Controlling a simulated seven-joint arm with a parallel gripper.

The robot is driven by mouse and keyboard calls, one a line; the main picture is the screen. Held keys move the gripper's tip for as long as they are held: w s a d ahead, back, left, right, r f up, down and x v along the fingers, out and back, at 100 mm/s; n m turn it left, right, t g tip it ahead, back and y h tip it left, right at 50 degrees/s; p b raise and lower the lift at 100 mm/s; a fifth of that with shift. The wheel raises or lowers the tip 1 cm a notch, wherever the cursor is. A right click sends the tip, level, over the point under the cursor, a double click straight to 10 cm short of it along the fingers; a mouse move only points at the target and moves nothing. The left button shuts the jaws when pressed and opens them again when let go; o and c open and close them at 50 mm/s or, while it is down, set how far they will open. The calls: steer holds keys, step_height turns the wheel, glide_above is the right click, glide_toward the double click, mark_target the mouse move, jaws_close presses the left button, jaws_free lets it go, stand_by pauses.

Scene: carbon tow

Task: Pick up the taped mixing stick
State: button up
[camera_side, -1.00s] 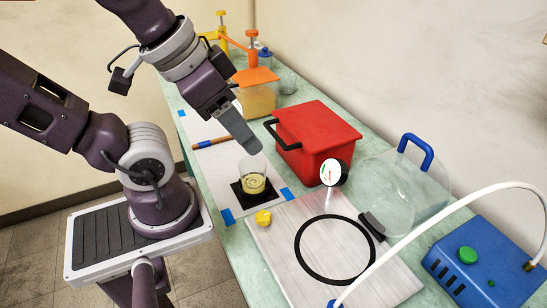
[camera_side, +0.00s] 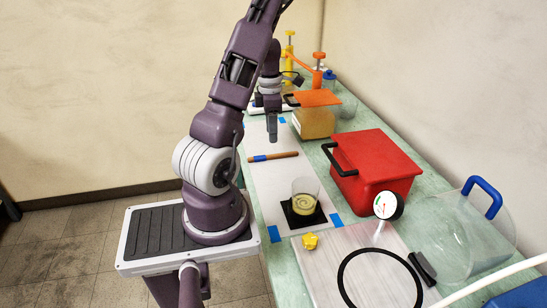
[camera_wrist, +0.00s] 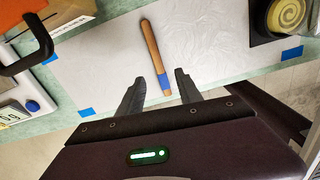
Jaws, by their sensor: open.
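The mixing stick (camera_side: 273,156) is brown wood with a blue tape band near one end. It lies flat on the white sheet (camera_side: 258,183). In the wrist view the stick (camera_wrist: 151,50) runs lengthwise, its taped end toward me. My gripper (camera_side: 273,138) is above and just beyond the stick in the side view, pointing down. In the wrist view my gripper (camera_wrist: 157,85) is open, with its two fingers apart on either side of the taped end. Nothing is between the fingers in a grasp. The exact height above the stick is hard to tell.
A clear cup (camera_side: 304,196) with yellowish contents stands on a black pad nearer the camera. A red box (camera_side: 374,168) is to the right. An orange-lidded container (camera_side: 314,121) stands behind, close to my gripper. A yellow lump (camera_side: 310,241) lies near the front.

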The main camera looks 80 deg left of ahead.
mark_target(266, 156)
steer(key=shift+s+a+f+n, duration=0.4)
steer(key=shift+s+a+f, duration=0.15)
steer(key=shift+s+f, duration=0.15)
steer(key=f, duration=0.6)
steer(key=shift+s+d+f, duration=0.15)
steer(key=shift+d+f, duration=0.15)
steer(key=shift+f, duration=0.1)
jaws_close()
